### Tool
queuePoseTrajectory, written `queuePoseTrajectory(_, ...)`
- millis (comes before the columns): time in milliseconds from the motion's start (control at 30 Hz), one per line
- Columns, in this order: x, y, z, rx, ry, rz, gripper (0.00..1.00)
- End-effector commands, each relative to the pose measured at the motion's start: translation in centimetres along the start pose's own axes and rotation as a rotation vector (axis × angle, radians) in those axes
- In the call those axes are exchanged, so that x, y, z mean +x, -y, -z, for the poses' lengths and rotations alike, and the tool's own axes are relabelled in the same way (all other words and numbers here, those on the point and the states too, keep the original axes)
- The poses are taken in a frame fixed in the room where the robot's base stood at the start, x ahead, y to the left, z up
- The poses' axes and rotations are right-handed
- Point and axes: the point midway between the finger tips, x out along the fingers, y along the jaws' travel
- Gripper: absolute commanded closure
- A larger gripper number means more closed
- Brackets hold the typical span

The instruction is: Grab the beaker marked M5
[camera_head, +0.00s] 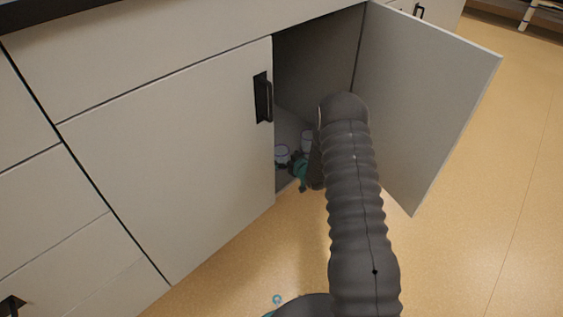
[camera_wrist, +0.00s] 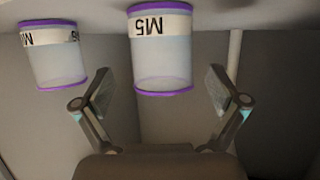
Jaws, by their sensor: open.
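The beaker marked M5 (camera_wrist: 160,60) is clear with purple rims and a white label band, and shows upside down in the wrist view. It is ahead of my gripper (camera_wrist: 163,95), in line with the gap between the two fingers. My gripper is open and empty; the fingers appear to stop short of the beaker or just at its sides. In the head view my gripper (camera_head: 301,171) is partly hidden by my arm at the cabinet opening. A small beaker (camera_head: 307,142) shows there; its label cannot be read.
A second purple-rimmed beaker (camera_wrist: 54,55) is left of M5 in the wrist view, its label only partly readable. The open cabinet door (camera_head: 430,100) stands right of my arm. The closed door (camera_head: 170,160) borders the opening on the left.

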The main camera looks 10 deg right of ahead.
Motion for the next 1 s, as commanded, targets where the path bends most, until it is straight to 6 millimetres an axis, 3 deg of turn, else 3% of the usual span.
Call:
queuePoseTrajectory(300, 4.0, 0.1, 0.0, -0.001, -0.001, 0.001, 0.04)
queuePoseTrajectory(567, 4.3, 0.1, 0.1, -0.001, 0.0, 0.0, 0.04)
queuePoseTrajectory(633, 4.3, 0.1, 0.1, -0.001, 0.0, 0.0, 0.14)
queuePoseTrajectory(867, 4.3, 0.1, 0.1, -0.001, 0.0, 0.0, 0.71)
queuePoseTrajectory(1000, 4.3, 0.1, 0.1, -0.001, 0.0, 0.0, 0.73)
